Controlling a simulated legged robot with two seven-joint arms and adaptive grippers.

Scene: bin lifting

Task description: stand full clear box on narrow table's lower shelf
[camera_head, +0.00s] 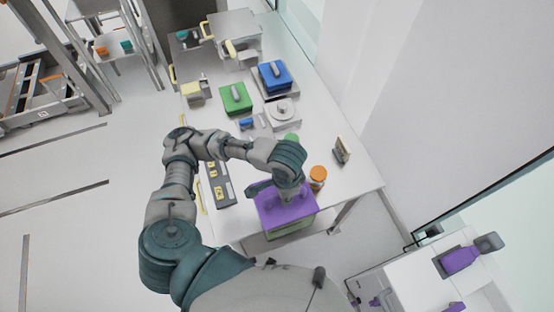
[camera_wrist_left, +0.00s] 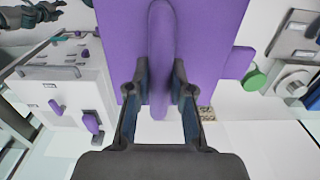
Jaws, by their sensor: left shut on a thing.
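The box has a purple lid (camera_head: 270,213) with a raised purple handle (camera_wrist_left: 161,50). Below the lid a strip of its see-through body (camera_head: 291,231) shows; its contents cannot be made out. My left gripper (camera_head: 289,195) is above the lid, and its two fingers (camera_wrist_left: 160,88) close around the handle. The box is at the near end of the long white table; I cannot tell whether it touches the top. A small table with a lower shelf (camera_head: 119,55) stands at the far upper left. A grey jointed part, perhaps my right gripper (camera_wrist_left: 36,14), shows in the wrist view.
The long table (camera_head: 352,188) also holds an orange-lidded jar (camera_head: 318,176), a green box (camera_head: 236,98), a blue box (camera_head: 275,76) and a black strip (camera_head: 217,184). A white cabinet with purple handles (camera_wrist_left: 60,95) stands nearby. Floor at left (camera_head: 70,185) is clear.

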